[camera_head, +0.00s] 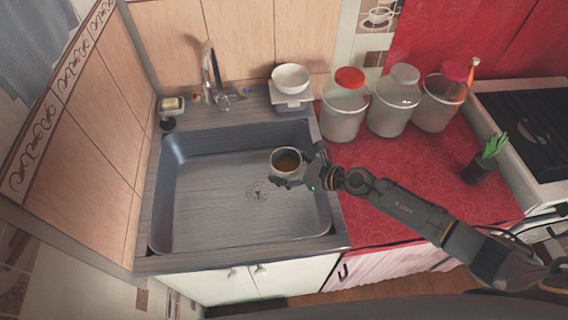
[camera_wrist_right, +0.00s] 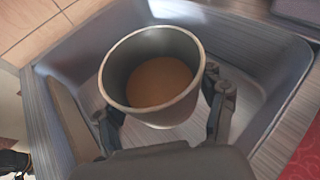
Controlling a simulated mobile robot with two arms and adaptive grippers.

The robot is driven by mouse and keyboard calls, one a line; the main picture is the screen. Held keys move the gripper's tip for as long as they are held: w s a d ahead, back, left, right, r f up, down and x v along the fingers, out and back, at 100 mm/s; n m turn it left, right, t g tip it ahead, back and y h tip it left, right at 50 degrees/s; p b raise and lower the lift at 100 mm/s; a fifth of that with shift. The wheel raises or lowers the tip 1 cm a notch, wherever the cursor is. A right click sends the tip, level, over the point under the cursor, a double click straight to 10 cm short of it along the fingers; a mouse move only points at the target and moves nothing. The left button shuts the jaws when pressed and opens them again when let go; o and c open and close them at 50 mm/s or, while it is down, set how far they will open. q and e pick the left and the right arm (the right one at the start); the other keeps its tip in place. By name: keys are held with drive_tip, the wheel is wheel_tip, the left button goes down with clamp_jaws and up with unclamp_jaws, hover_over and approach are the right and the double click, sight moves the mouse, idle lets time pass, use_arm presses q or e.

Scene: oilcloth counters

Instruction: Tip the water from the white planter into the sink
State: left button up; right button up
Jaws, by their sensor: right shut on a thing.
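The white planter (camera_head: 285,153) is a small round pot with brownish contents at its bottom. My right gripper (camera_head: 291,178) is shut on the planter and holds it above the right part of the grey sink (camera_head: 215,215). In the right wrist view the planter (camera_wrist_right: 119,70) sits between the two fingers of the gripper (camera_wrist_right: 165,122), close to upright with its mouth open towards the camera. I cannot tell whether the brown inside is water or soil. The sink basin below is empty, with its drain in the middle. My left gripper is not in view.
A faucet (camera_head: 212,76) stands behind the sink, with a soap dish (camera_head: 171,106) at its left and a white bowl (camera_head: 290,77) at its right. Several jars with lids, one being a red-lidded jar (camera_head: 345,105), and a potted plant (camera_head: 485,160) stand on the red counter (camera_head: 395,165).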

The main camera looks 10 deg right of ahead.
sight(277, 164)
drive_tip(key=shift+w+a+b, duration=0.3)
drive_tip(key=shift+w+b, duration=0.05)
drive_tip(key=shift+w, duration=0.35)
drive_tip(key=shift+w+a+b, duration=0.35)
drive_tip(key=shift+w, duration=0.3)
drive_tip(key=shift+w+a+b, duration=0.3)
drive_tip(key=shift+w+b, duration=0.05)
drive_tip(key=shift+w, duration=0.6)
drive_tip(key=shift+f, duration=0.15)
drive_tip(key=shift+s+a+f+n+t+h+p, duration=0.2)
drive_tip(key=shift+f+n+h+p, duration=0.1)
drive_tip(key=shift+f+n, duration=0.1)
drive_tip(key=shift+s+a+f+n+t+h+p, duration=0.1)
drive_tip(key=shift+f+n+t+h+p, duration=0.1)
drive_tip(key=shift+f+n+h, duration=0.15)
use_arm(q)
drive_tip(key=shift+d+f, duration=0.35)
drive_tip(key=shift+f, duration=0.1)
use_arm(e)
drive_tip(key=shift+s+a+f+n+t+h, duration=0.15)
drive_tip(key=shift+f+n+h, duration=0.1)
drive_tip(key=shift+f+n, duration=0.15)
drive_tip(key=shift+a+f+n+t+h, duration=0.15)
drive_tip(key=shift+f+n+h, duration=0.1)
drive_tip(key=shift+n, duration=0.2)
drive_tip(key=shift+d, duration=0.15)
